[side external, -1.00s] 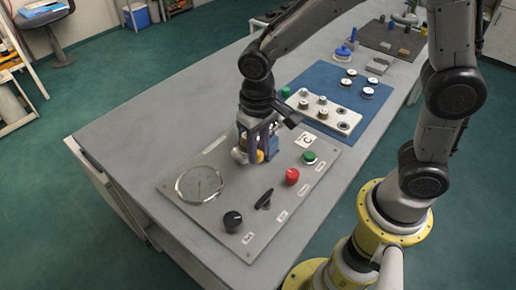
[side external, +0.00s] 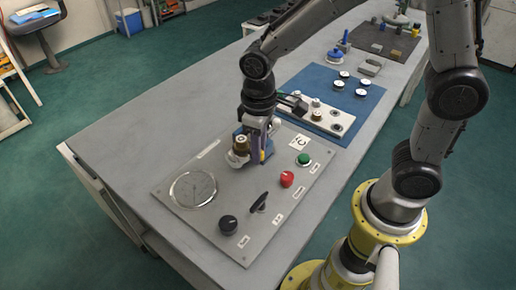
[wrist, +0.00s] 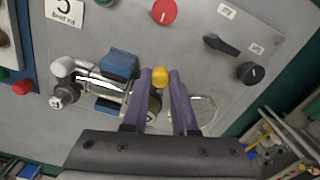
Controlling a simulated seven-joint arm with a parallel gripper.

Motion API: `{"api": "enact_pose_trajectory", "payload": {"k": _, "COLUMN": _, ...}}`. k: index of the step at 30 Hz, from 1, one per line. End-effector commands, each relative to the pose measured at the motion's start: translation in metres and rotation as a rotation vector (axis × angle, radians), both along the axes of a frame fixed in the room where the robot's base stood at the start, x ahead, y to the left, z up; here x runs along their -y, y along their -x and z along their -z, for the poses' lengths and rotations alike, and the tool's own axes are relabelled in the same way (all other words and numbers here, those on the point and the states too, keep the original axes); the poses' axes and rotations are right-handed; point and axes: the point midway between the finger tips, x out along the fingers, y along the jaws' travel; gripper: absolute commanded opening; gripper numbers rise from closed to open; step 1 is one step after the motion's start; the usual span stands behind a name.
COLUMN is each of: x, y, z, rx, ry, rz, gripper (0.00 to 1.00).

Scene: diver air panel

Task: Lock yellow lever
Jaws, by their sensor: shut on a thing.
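The yellow lever shows as a rounded yellow tip (wrist: 159,76) between my gripper's two purple fingers (wrist: 160,84) in the wrist view. My gripper is shut on it. The rest of the lever is hidden behind the fingers and palm. In the side view my gripper (side external: 264,154) is low over the grey panel (side external: 215,222), and the lever is mostly covered there. A silver valve body (wrist: 98,83) with blue blocks (wrist: 120,65) lies just left of the fingers in the wrist view. A brass-coloured fitting (side external: 240,145) stands beside the gripper in the side view.
The panel carries a round gauge (side external: 193,188), a black knob (side external: 228,224), a black switch (side external: 259,203), a red knob (side external: 287,179) and a green button (side external: 303,159). A white block with fittings (side external: 325,118) sits on a blue mat beyond. The table left of the panel is clear.

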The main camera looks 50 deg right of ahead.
Motion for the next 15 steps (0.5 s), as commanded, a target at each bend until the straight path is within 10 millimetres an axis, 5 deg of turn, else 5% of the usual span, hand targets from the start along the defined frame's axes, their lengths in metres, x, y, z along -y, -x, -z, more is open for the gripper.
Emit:
{"api": "enact_pose_trajectory", "payload": {"k": 2, "x": 0.0007, "y": -0.0008, "z": -0.0012, "rx": 0.003, "ry": 0.001, "rz": -0.001, "gripper": 0.00}}
{"api": "enact_pose_trajectory", "payload": {"k": 3, "x": 0.0007, "y": -0.0009, "z": -0.0012, "rx": 0.003, "ry": 0.001, "rz": -0.001, "gripper": 0.30}}
{"api": "enact_pose_trajectory", "payload": {"k": 7, "x": 0.0006, "y": -0.0007, "z": -0.0010, "rx": 0.002, "ry": 0.001, "rz": 0.000, "gripper": 0.53}}
{"api": "enact_pose_trajectory", "payload": {"k": 15, "x": 0.0004, "y": -0.0003, "z": -0.0005, "rx": 0.002, "ry": 0.002, "rz": 0.002, "gripper": 0.57}}
